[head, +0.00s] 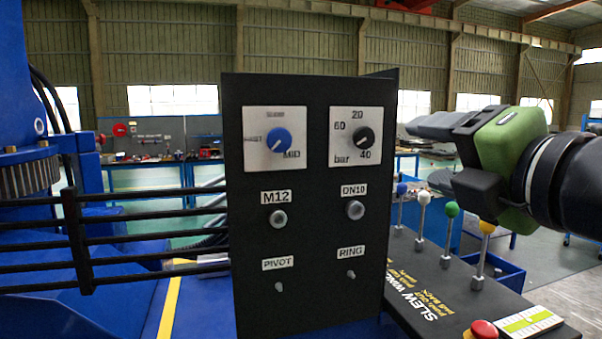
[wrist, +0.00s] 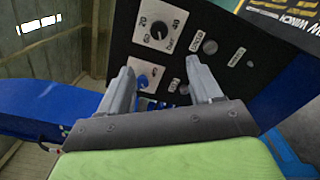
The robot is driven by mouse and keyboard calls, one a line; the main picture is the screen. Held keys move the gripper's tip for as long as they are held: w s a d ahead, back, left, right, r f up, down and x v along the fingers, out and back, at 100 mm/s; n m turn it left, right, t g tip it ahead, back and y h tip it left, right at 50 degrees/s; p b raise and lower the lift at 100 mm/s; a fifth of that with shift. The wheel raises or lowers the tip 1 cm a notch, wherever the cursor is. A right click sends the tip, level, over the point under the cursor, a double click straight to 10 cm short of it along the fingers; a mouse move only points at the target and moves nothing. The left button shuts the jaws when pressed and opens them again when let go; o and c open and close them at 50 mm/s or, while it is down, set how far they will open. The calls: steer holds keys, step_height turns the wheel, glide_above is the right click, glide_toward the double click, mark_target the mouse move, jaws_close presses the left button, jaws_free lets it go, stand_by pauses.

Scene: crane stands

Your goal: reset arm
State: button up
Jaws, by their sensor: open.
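My gripper (head: 438,152) is at the right in the head view, green-bodied, pointing left toward the black control panel (head: 306,225). In the wrist view its two grey fingers (wrist: 160,83) are spread apart with nothing held between them. The panel carries a blue knob (head: 279,140) beside the MID label and a black knob (head: 364,138) on a bar dial. Below are round fittings marked M12 (head: 278,216) and DN10 (head: 355,209), and small pins marked PIVOT and RING. The gripper is apart from the panel, to its right in the head view.
A black slew winch console (head: 411,261) stands below the gripper, with upright levers tipped blue, white, green and yellow. A red button (head: 483,329) is at its front. Black rails (head: 120,205) and blue machinery (head: 22,90) are at the left. Workbenches stand farther back.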

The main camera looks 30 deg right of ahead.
steer(key=w+a+f+m+g+y+p, duration=0.1)
steer(key=w+a+f+m+g+y, duration=0.15)
steer(key=w+a+f+m, duration=0.3)
steer(key=w+a+f+m+g+y, duration=0.2)
steer(key=w+a+f+m+y, duration=0.15)
steer(key=f+m, duration=0.4)
steer(key=s+a+f+m+g, duration=0.2)
steer(key=s+a+f, duration=0.1)
steer(key=f, duration=0.5)
steer(key=s+a+f+m+g, duration=0.3)
steer(key=f, duration=0.5)
steer(key=s+a+f+m+g+h+p, duration=0.1)
steer(key=s+a+f+m+g, duration=0.1)
steer(key=f, duration=0.6)
steer(key=shift+s+a+f+m, duration=0.2)
steer(key=shift+s+a+m, duration=0.2)
steer(key=shift+s+a, duration=0.3)
steer(key=shift+w, duration=0.1)
